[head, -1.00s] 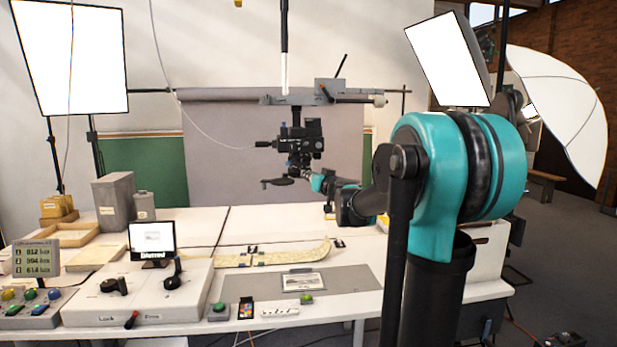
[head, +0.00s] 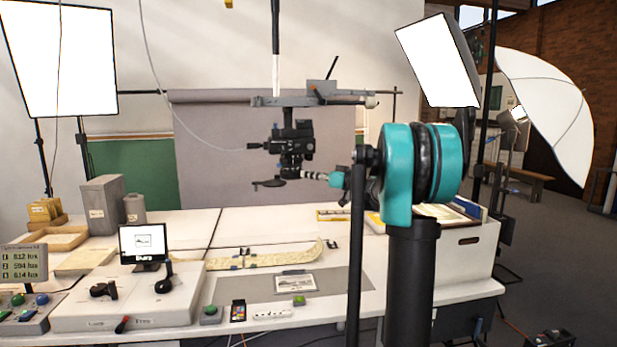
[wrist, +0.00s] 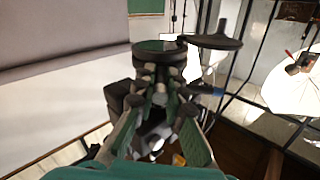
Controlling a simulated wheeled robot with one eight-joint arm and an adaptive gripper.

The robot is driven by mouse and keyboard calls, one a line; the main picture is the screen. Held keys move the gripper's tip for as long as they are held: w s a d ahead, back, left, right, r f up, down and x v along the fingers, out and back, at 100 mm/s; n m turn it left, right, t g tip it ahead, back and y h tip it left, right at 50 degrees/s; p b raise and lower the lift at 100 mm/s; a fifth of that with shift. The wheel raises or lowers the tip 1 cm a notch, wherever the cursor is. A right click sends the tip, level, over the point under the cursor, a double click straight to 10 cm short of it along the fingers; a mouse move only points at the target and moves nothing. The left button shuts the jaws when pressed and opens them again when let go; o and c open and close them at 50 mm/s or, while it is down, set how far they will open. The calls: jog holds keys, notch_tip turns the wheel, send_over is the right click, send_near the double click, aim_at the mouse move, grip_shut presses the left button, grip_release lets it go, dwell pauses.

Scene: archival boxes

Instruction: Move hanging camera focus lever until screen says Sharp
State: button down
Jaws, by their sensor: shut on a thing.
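The black camera (head: 292,140) hangs lens down from the grey overhead carriage (head: 312,95). My gripper (head: 300,174) reaches in from the right at the lens, and its fingers are closed there. In the wrist view my gripper (wrist: 160,92) has its fingertips together against the dark lens barrel (wrist: 160,58). It is shut on the focus lever, which is mostly hidden between the fingertips. The small screen (head: 143,243) on the white console shows a framed picture with small text below that appears to read "Sharp".
A dark round plate (head: 268,183) sticks out left below the lens. The copy table holds a grey mat (head: 338,285) with a print and a long pale strip (head: 265,258). A white box (head: 465,252) stands right. Lamps stand on both sides.

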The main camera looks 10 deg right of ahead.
dwell(0.3)
jog(key=c, duration=1.6)
grip_release()
jog(key=shift+d, duration=0.1)
jog(key=v, duration=1.1)
jog(key=shift+s+d, duration=0.25)
jog(key=shift+d, duration=0.05)
